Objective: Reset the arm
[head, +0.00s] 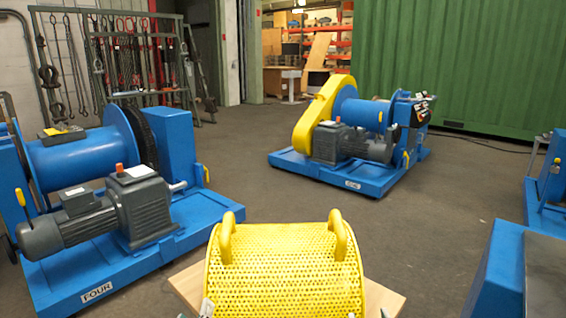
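Small grey bits show at the bottom edge beside the yellow guard, too cut off to identify. The yellow perforated guard (285,269) is curved, with two upright yellow handles on top. It sits at the bottom centre, over a light wooden board (384,299). Its lower part is cut off by the frame.
A blue winch labelled FOUR (75,160) stands at left, its grey motor (68,226) and chain wheel uncovered. Another blue winch (362,115) with a yellow cover (316,112) stands farther back. Blue machine parts (498,272) edge the right. Open grey floor (425,225) lies between.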

